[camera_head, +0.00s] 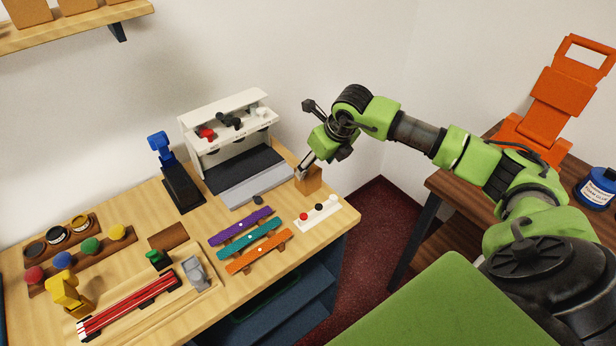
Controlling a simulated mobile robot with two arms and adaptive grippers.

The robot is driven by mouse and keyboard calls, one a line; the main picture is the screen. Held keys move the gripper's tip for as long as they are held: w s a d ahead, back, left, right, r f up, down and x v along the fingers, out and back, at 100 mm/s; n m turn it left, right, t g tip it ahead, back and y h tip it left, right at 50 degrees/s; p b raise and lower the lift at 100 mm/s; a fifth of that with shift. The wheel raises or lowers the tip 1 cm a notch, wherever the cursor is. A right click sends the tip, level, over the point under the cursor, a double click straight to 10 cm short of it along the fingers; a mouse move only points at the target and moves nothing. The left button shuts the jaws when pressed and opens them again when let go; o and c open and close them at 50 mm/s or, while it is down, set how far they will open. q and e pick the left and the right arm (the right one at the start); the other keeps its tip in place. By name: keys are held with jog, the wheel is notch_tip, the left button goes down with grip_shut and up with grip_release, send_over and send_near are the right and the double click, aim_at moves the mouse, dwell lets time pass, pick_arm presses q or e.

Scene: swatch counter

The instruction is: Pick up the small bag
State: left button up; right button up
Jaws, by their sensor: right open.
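A small brown bag (312,184) stands upright at the right back edge of the light wooden counter (335,228). My right gripper (304,172) points down at the bag's top from behind and above. Its fingers are open and overlap the bag's upper left part in the picture. I cannot tell whether they touch the bag or stand around it. The gripper hides part of the bag's top. My left gripper is not in view.
A white machine (186,132) with a grey front stands left of the bag. A white strip with coloured knobs (322,214) lies in front of it. Purple, teal and orange bars (258,262) lie nearby. An orange stand (548,100) and a blue jar (597,190) occupy the dark side table.

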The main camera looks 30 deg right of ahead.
aim_at(308, 174)
jog(key=p+x, duration=0.1)
jog(key=x, duration=0.1)
jog(key=shift+w+a+f, duration=0.1)
jog(key=shift+w+f, duration=0.1)
jog(key=shift+w, duration=0.05)
jog(key=p+x, duration=0.1)
jog(key=x, duration=0.2)
jog(key=shift+w+f+p, duration=0.1)
jog(key=shift+w+p, duration=0.15)
jog(key=shift+p, duration=0.15)
jog(key=shift+w+f, duration=0.15)
jog(key=shift+f, duration=0.3)
jog(key=c, duration=0.8)
